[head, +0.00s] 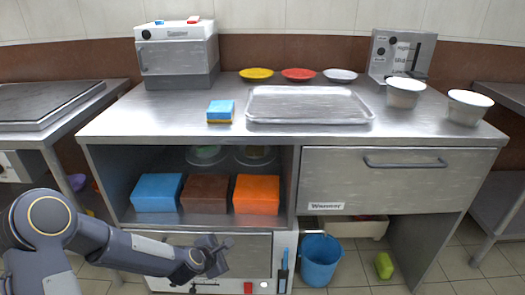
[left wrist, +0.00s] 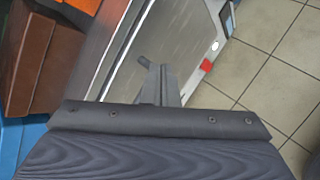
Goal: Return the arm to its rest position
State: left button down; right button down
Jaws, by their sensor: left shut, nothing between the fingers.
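My left arm (head: 120,245) comes in from the left in the head view and reaches across, low, in front of the counter. My left gripper (head: 222,247) is shut and empty in front of the lower metal front (head: 245,246) below the open shelf. In the left wrist view the shut fingers (left wrist: 158,78) show against that metal front, with nothing between them. I cannot tell the exact gap between the fingers and the front. My right arm and gripper are in neither view.
Blue (head: 157,192), brown (head: 204,193) and orange (head: 256,194) boxes sit on the shelf (head: 235,220) above the gripper. A blue bucket (head: 320,260) stands on the floor to the right. A grey tray (head: 308,104) lies on the countertop. A side table (head: 60,130) stands at left.

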pick_arm(q)
jog(key=s+a+r+m+g, duration=0.1)
jog(key=s+a+r+m, duration=0.2)
jog(key=s+r+m, duration=0.4)
jog(key=s+a+r+m+g, duration=0.1)
jog(key=s+a+r+m, duration=0.2)
jog(key=s+r+m, duration=0.45)
jog(key=s+a+r+m+g, duration=0.1)
jog(key=s+a+r+m, duration=0.15)
jog(key=s, duration=0.55)
jog(key=s+a+r+m, duration=0.1)
jog(key=s+r+m, duration=0.15)
jog(key=s, duration=0.55)
notch_tip(320, 180, up, 32)
jog(key=p, duration=3.3)
jog(key=shift+s+d+r+m, duration=0.25)
jog(key=shift+m, duration=0.1)
